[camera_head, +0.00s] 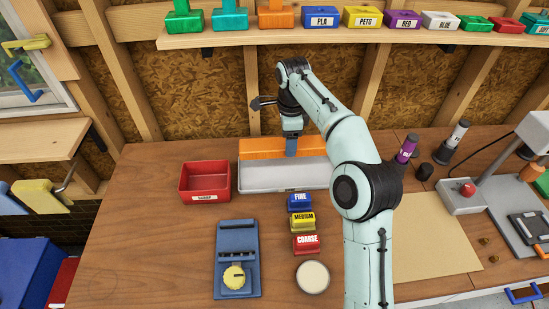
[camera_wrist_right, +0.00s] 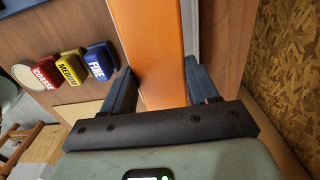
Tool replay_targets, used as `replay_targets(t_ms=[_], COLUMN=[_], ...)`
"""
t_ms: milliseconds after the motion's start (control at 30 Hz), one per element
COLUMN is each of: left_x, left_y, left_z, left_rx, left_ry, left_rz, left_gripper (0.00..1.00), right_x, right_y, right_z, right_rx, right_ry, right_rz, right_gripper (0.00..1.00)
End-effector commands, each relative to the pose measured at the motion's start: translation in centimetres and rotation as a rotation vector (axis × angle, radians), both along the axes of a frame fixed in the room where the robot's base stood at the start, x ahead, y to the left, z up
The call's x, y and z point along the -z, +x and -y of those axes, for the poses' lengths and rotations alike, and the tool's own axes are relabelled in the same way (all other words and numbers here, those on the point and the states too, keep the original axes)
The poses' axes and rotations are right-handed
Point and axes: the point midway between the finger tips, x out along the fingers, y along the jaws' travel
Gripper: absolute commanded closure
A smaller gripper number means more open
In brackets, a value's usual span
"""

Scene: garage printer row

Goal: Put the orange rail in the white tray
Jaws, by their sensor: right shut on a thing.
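The orange rail (camera_head: 260,149) lies lengthwise over the back part of the white tray (camera_head: 283,178), near the rear wall. I cannot tell if it touches the tray floor or hangs just above it. My right gripper (camera_head: 291,146) points down and is shut on the rail. In the right wrist view the rail (camera_wrist_right: 152,50) passes between the two dark blue fingers (camera_wrist_right: 163,90). The rail's right part in the head view is hidden behind my right arm. My left gripper is not in view.
A red bin (camera_head: 182,183) stands left of the tray. Blue, yellow and red blocks (camera_head: 303,222) labelled FINE, MEDIUM and COARSE stand in front, with a blue fixture (camera_head: 224,260) and a round pale-topped dish (camera_head: 313,277). A shelf (camera_head: 220,38) of coloured blocks hangs above. The table's left front is clear.

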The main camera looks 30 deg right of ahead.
Motion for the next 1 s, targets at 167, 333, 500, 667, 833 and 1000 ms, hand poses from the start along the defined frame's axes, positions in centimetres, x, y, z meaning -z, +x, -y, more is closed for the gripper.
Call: replay_targets(t_ms=[167, 333, 500, 667, 833, 1000], left_x=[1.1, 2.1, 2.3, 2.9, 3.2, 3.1], left_y=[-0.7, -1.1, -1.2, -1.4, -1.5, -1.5], left_z=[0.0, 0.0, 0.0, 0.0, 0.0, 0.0], left_rx=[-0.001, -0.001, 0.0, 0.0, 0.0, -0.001], left_ry=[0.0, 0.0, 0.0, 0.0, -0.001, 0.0], left_rz=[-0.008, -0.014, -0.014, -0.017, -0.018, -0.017], left_gripper=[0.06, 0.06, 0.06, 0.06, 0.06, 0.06], right_x=[2.5, 5.4, 6.6, 8.6, 10.0, 9.9], right_y=[-0.2, -0.2, -0.1, -0.1, -0.1, -0.1], right_z=[0.0, 0.0, 0.0, 0.0, 0.0, 0.0], right_rx=[0.001, 0.0, 0.001, 0.001, 0.001, 0.001], right_ry=[0.001, 0.001, 0.0, 0.0, 0.0, 0.0], right_rz=[-0.003, -0.002, 0.0, -0.002, 0.001, 0.002], right_gripper=[0.88, 0.88, 0.88, 0.88, 0.88, 0.88])
